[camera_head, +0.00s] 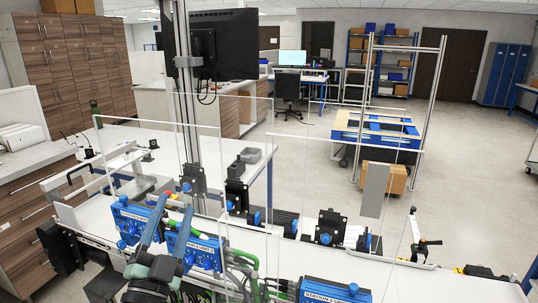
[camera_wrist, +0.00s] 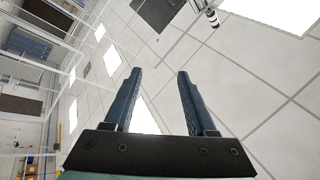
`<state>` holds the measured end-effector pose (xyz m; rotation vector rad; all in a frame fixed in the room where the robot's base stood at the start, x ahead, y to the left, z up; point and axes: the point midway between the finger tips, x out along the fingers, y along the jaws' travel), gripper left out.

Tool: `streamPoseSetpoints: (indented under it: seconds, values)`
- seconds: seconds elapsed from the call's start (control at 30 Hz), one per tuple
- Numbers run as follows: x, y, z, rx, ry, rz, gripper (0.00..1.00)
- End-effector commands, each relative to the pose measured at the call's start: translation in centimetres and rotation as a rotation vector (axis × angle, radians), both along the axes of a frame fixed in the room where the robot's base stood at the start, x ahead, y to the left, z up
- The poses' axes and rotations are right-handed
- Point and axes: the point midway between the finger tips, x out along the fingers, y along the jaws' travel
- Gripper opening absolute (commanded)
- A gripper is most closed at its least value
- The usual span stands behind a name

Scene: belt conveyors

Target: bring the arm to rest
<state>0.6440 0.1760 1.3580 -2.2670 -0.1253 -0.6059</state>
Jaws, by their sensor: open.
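My gripper (camera_head: 175,208) shows at the lower left in the head view, its two blue-grey fingers pointing upward in front of the conveyor line. In the wrist view my gripper (camera_wrist: 159,75) has its two fingers spread wide apart with nothing between them. The rest of my arm is mostly below the head view's lower edge.
Blue station boxes (camera_head: 203,250) and (camera_head: 335,291) line the near side of the conveyor (camera_head: 275,243), close behind my gripper. Thin clear guard frames stand over it. A blue-topped cart (camera_head: 375,131) stands beyond. Open floor (camera_head: 470,170) lies to the right.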

Motion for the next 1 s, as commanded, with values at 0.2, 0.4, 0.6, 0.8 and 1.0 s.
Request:
streamPoseSetpoints:
  seconds: [0.2,0.4,0.6,0.8,1.0]
  values:
    - [-3.6,-5.4,15.8,-0.243,-0.263,0.000,0.57]
    - [-10.7,-10.7,24.8,-0.514,-0.343,-0.135,0.57]
    - [-17.3,-15.5,28.3,-0.661,-0.307,-0.321,0.57]
    - [-20.2,-17.6,29.1,-0.693,-0.275,-0.408,0.57]
    - [-20.4,-17.7,29.2,-0.693,-0.272,-0.413,0.57]
